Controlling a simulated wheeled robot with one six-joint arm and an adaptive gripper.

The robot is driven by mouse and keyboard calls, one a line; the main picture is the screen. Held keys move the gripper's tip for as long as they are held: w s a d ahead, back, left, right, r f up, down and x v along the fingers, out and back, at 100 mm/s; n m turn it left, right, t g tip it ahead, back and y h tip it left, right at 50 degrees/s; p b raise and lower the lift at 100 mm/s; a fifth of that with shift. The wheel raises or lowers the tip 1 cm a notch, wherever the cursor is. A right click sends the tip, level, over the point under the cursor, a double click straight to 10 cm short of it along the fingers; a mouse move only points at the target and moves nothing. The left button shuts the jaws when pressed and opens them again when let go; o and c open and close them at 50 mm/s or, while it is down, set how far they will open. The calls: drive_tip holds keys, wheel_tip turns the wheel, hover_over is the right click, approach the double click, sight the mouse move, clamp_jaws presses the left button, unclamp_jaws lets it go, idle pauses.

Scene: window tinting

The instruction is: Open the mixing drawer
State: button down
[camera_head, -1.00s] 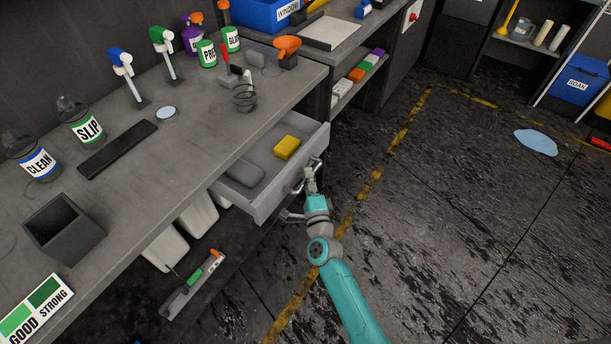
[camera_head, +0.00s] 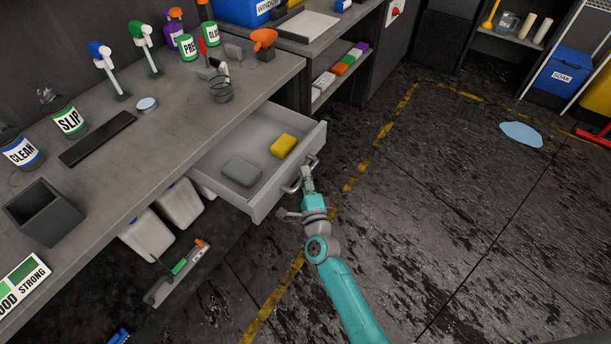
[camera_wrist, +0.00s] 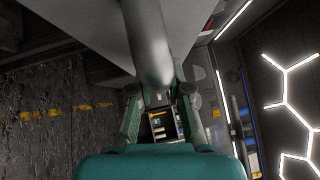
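The grey drawer (camera_head: 262,197) stands pulled well out from under the workbench in the head view. Inside it lie a yellow sponge (camera_head: 284,145) and a grey block (camera_head: 241,171). A curved metal handle (camera_head: 300,178) is on its front. My gripper (camera_head: 307,172) is at this handle. In the wrist view the handle bar (camera_wrist: 148,45) runs between the two fingers of my gripper (camera_wrist: 155,100), which appear closed around it. The exact finger contact is partly hidden by the bar.
The workbench top (camera_head: 190,105) carries bottles, sprayers and a dark open box (camera_head: 45,215). A blue puddle (camera_head: 521,133) lies on the otherwise open floor at right.

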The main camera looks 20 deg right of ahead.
drive_tip(key=c, duration=1.1)
unclamp_jaws()
drive_tip(key=v, duration=1.2)
drive_tip(key=s+r+n+g+y, duration=0.2)
drive_tip(key=s+n, duration=0.9)
drive_tip(key=s, duration=1.2)
drive_tip(key=s+r+n+g, duration=0.1)
drive_tip(key=s+r+n, duration=0.3)
drive_tip(key=s, duration=0.3)
drive_tip(key=s+r+n+g+y, duration=0.1)
drive_tip(key=s+r+n, duration=0.4)
drive_tip(key=s, duration=0.3)
drive_tip(key=shift+a+r+n+g, duration=0.2)
drive_tip(key=shift+n+g, duration=0.1)
drive_tip(key=shift+n, duration=0.5)
